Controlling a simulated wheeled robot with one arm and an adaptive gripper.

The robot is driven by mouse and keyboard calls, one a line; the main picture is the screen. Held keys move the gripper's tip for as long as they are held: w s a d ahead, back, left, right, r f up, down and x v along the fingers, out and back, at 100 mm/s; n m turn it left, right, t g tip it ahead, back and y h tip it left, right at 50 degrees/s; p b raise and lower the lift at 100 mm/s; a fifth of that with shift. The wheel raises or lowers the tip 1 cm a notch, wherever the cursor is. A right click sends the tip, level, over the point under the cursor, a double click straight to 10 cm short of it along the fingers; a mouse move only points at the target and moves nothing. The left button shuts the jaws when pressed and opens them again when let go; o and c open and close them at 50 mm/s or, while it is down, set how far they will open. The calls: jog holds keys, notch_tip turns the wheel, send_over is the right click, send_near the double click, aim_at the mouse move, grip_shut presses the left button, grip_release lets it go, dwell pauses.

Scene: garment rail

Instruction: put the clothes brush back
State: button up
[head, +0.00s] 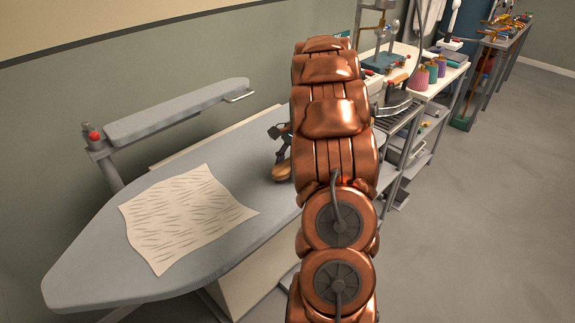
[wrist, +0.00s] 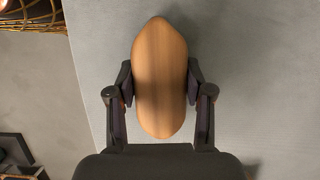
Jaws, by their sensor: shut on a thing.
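The clothes brush (wrist: 160,75) shows its smooth, oval wooden back in the wrist view. My gripper (wrist: 160,85) is shut on it, one finger against each long side. In the head view the end of the brush (head: 282,172) shows just left of my copper arm, over the grey ironing board (head: 100,245). Part of my gripper (head: 280,140) shows there too; my arm hides the rest. I cannot tell whether the brush touches the board. Its bristles are hidden.
A wrinkled cream cloth (head: 185,215) lies on the board's left part. A padded sleeve arm (head: 175,112) stands above the back edge. Shelving with an iron (head: 397,98) and thread spools (head: 420,78) stands behind right. The floor (head: 480,190) at right is clear.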

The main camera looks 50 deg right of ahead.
jog(key=shift+f, duration=0.1)
jog(key=o, duration=1.2)
jog(key=b+v, duration=0.2)
jog(key=v, duration=0.8)
jog(key=shift+a, duration=0.1)
jog(key=shift+r+p, duration=0.55)
jog(key=shift+r, duration=0.15)
jog(key=shift+d+r+p, duration=0.3)
jog(key=shift+d+r, duration=0.1)
jog(key=shift+d, duration=0.05)
